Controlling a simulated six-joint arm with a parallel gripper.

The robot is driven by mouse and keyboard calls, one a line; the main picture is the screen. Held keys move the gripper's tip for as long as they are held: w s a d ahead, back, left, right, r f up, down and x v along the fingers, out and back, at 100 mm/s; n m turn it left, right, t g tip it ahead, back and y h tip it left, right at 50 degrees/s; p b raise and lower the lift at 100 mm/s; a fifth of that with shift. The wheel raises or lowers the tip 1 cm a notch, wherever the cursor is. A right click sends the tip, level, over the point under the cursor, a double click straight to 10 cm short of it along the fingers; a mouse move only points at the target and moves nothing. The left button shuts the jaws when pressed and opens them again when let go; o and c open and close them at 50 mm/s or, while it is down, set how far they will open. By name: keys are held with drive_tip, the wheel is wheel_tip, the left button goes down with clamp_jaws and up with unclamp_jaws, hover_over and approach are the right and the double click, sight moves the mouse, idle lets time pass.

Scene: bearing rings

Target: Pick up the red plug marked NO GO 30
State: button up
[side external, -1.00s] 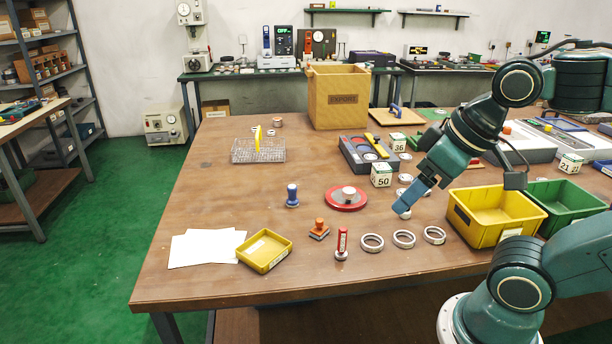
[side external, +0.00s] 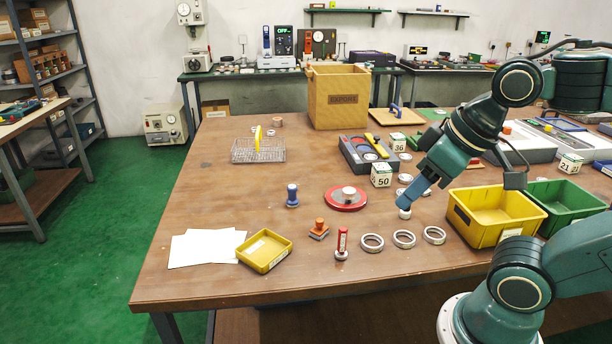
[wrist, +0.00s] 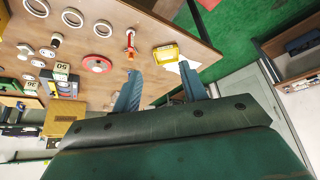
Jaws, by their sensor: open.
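The red plug (side external: 342,243) stands upright near the table's front edge, with a pale label on its red handle and a metal base.
Several bearing rings (side external: 372,243) lie right of the plug. An orange-handled stamp (side external: 319,229) and a yellow tray (side external: 285,250) are to its left. A red round stand (side external: 346,207) sits behind it. A yellow bin (side external: 458,222) and a green bin (side external: 570,192) stand right.

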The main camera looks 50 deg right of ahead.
drive_tip(key=m+g, duration=0.6)
drive_tip(key=m, duration=1.1)
hover_over(343, 229)
wheel_tip(343, 229, down, 15)
drive_tip(key=shift+f, duration=0.2)
drive_tip(key=shift+f, duration=4.3)
drive_tip(key=shift+f, duration=2.55)
